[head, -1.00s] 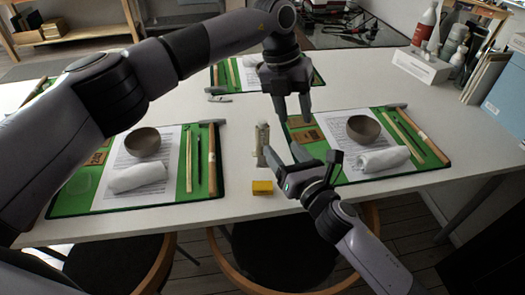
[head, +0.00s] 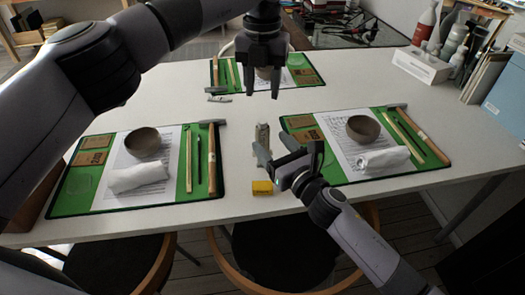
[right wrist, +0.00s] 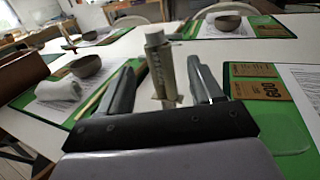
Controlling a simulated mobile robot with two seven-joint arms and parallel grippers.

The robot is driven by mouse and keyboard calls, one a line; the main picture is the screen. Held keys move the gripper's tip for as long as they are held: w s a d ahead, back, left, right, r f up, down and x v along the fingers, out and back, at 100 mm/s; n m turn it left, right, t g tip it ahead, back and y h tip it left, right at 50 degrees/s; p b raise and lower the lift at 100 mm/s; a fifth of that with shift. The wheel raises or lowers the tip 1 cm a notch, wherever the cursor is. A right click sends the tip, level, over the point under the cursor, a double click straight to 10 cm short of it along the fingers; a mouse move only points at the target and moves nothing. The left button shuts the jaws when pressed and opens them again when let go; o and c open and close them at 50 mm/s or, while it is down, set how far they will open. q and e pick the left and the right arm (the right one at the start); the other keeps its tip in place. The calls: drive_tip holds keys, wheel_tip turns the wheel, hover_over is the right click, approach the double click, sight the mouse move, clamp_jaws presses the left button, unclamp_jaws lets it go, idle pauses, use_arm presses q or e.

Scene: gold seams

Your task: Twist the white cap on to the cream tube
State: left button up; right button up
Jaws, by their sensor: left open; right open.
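The cream tube (head: 262,136) stands upright on the white table between the two near mats. I cannot tell how firmly the cap sits. My right gripper (head: 270,144) is open, with a finger on either side of the tube; I cannot tell whether either touches it. My left gripper (head: 262,94) is open, points down above and behind the tube, and looks empty.
A yellow block (head: 262,187) lies at the table's front edge, near the tube. Green mats with bowls, rolled cloths and sticks lie left (head: 70,203) and right (head: 433,159). A small pale tube (head: 219,99) lies by the far mat. White table shows around the cream tube.

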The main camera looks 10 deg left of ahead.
sight(264, 135)
drive_tip(key=shift+x, duration=2.6)
clamp_jaws()
